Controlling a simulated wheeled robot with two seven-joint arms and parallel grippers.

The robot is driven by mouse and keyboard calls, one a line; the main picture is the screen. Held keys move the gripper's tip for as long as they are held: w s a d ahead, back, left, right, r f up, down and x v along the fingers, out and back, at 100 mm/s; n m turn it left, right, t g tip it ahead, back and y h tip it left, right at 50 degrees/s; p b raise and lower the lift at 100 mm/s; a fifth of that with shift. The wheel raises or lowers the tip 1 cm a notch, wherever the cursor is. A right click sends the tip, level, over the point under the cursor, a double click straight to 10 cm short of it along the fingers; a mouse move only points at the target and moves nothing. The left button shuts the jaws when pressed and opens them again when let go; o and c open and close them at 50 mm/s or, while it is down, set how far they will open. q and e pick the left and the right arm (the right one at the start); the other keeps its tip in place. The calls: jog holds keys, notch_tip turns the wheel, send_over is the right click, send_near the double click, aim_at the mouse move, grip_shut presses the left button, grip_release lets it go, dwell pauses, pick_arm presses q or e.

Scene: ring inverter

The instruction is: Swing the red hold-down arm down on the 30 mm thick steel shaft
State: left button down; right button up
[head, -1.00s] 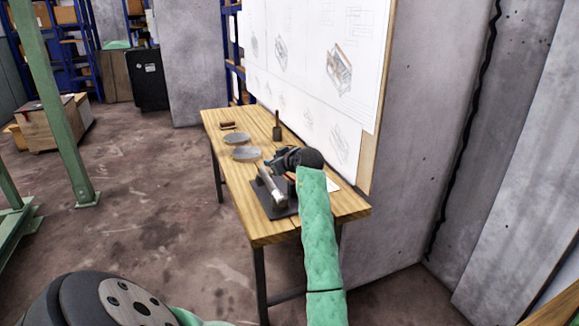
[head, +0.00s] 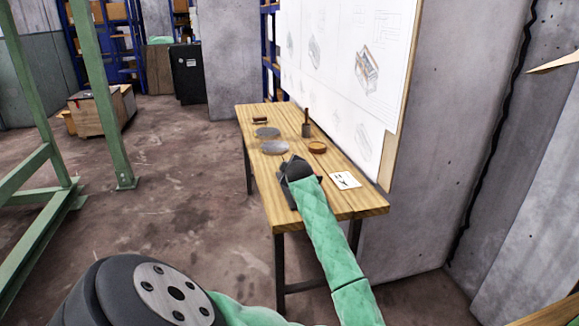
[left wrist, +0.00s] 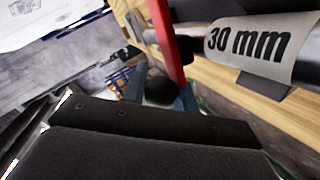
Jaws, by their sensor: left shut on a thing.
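The steel shaft (left wrist: 285,45) lies at the upper right in the left wrist view, with a pale "30 mm" label on it. The red hold-down arm (left wrist: 168,35) shows as a red bar crossing near the label's left side; I cannot tell whether it touches the shaft. A round black knob (left wrist: 160,91) is at its lower end. My left gripper (left wrist: 163,98) has its blue-grey fingers around this knob and is shut on it. In the head view my left wrist covers the shaft and red arm; only part of the dark fixture base (head: 284,192) shows. My right gripper is out of view.
On the wooden bench (head: 370,202) are two grey discs (head: 275,147), a wooden-handled tool (head: 306,128), a round brown dish (head: 317,147) and a white card (head: 345,180). A drawing board (head: 340,60) stands behind. Open floor lies left.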

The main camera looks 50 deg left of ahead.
pick_arm(q)
jog(key=shift+w+d+f, duration=0.1)
jog(key=shift+d+f, duration=0.15)
jog(key=shift+f, duration=0.5)
jog(key=c, duration=1.5)
grip_release()
jog(key=shift+c, duration=0.2)
jog(key=o, duration=0.4)
jog(key=shift+w+f, duration=0.1)
jog(key=shift+w, duration=0.1)
jog(key=shift+o, duration=0.2)
jog(key=shift+s+r, duration=0.25)
jog(key=shift+r, duration=0.1)
jog(key=v, duration=0.6)
jog(key=shift+d, duration=0.25)
jog(key=shift+s+d+r, duration=0.2)
jog(key=shift+s+d, duration=0.05)
jog(key=shift+d, duration=0.15)
